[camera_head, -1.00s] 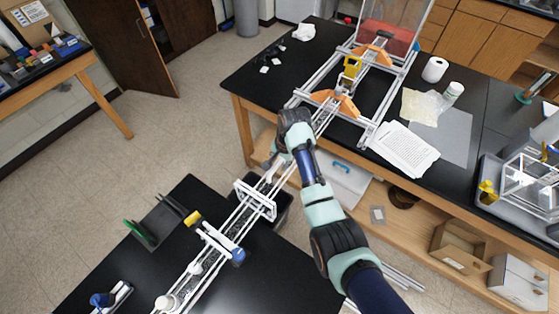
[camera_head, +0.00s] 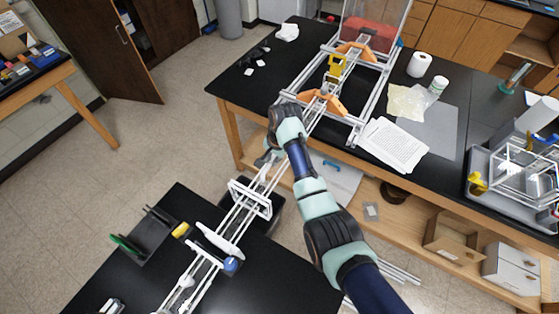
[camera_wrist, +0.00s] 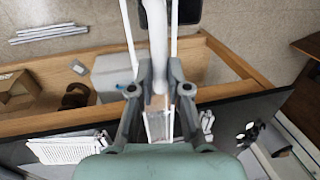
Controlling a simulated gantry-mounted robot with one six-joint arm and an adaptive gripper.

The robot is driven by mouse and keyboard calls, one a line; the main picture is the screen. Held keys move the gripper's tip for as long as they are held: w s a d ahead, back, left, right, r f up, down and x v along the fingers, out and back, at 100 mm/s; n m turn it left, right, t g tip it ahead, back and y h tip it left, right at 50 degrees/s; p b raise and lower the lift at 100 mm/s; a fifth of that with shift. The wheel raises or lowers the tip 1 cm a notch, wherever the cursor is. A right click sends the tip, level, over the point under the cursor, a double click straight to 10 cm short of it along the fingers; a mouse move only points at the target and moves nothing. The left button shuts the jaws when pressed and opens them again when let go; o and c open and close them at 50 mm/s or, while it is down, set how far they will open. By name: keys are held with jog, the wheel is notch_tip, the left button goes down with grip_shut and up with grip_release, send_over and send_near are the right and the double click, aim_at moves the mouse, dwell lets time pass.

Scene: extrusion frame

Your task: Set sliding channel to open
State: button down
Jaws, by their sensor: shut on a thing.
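The sliding channel (camera_head: 236,222) shows in the head view as long pale rails running from the near black table up toward the frame on the far table. My gripper (camera_head: 268,157) is over the gap between the tables, at the rails. In the wrist view my gripper (camera_wrist: 160,78) has its two fingers closed around a white, rounded bar-like part (camera_wrist: 157,45). This part lies between pale rails. Its exact contact with the fingers and its link to the channel are partly hidden.
An extrusion frame with orange brackets (camera_head: 322,103) stands on the far table. Papers (camera_head: 394,144) lie beside it. A white rectangular frame (camera_head: 250,198) stands across the rails. Between the tables is open floor, with a dark bin (camera_head: 268,222) beneath the rails.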

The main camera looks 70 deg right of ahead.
jog(key=c, duration=1.1)
grip_release()
jog(key=shift+c, duration=0.2)
notch_tip(320, 180, up, 12)
jog(key=s, duration=0.2)
jog(key=shift+s+a, duration=0.15)
jog(key=shift+a, duration=0.05)
jog(key=shift+f, duration=0.1)
